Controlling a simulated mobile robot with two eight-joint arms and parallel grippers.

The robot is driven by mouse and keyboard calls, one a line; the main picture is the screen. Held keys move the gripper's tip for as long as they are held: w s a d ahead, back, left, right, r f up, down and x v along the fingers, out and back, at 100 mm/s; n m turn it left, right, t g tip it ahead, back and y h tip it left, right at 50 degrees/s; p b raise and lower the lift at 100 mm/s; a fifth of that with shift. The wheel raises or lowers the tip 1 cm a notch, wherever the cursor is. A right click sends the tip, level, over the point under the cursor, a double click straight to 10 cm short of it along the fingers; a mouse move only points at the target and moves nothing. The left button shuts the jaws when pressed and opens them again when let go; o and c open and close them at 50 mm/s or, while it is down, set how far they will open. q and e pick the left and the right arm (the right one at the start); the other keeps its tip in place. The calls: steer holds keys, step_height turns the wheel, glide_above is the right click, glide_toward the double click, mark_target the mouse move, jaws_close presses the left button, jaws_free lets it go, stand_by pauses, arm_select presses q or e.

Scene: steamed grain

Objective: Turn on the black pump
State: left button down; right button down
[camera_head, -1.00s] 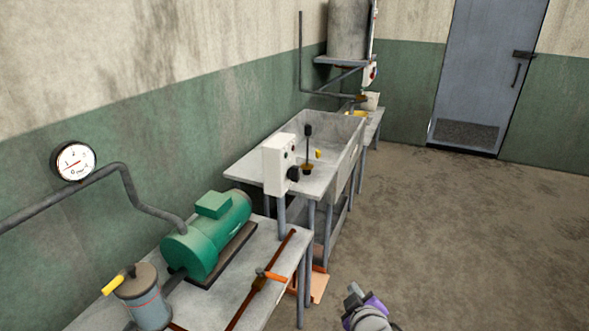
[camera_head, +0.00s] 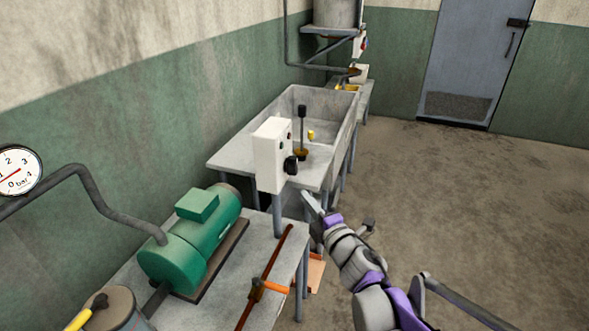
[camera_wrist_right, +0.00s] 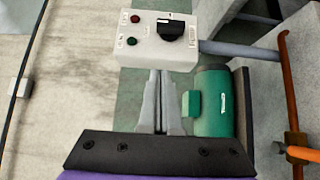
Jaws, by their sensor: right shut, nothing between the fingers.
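A white control box (camera_head: 268,152) stands on a grey post beside the bench and carries a black rotary knob (camera_head: 291,165). In the right wrist view the box (camera_wrist_right: 150,55) shows the knob (camera_wrist_right: 171,30), a red button (camera_wrist_right: 135,18) and a green button (camera_wrist_right: 132,41). A green motor-like pump (camera_head: 182,250) lies on the bench; no black pump body shows. My right gripper (camera_head: 312,203) is just below and right of the box. In the wrist view its fingertips (camera_wrist_right: 161,76) are together and empty, pointing at the box's lower edge. My left gripper is out of view.
The grey bench (camera_head: 235,290) holds a rusty pipe with an orange-handled valve (camera_head: 268,288). A pressure gauge (camera_head: 18,172) hangs at the left. A stone sink (camera_head: 325,120) stands behind the box. Open floor (camera_head: 470,200) lies to the right.

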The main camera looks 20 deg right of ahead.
glide_toward(289, 161)
steer(key=w+a, duration=0.3)
steer(key=a, duration=0.1)
steer(key=shift+w+d+f+p, duration=0.15)
steer(key=shift+w+d+p, duration=0.1)
steer(key=shift+w+d, duration=0.25)
steer(key=shift+w+d+f+p, duration=0.15)
steer(key=shift+w+d+p, duration=0.15)
steer(key=shift+d, duration=0.2)
steer(key=shift+w+d, duration=0.35)
steer(key=shift+w, duration=0.25)
steer(key=shift+w+d+r, duration=0.1)
steer(key=shift+r, duration=0.15)
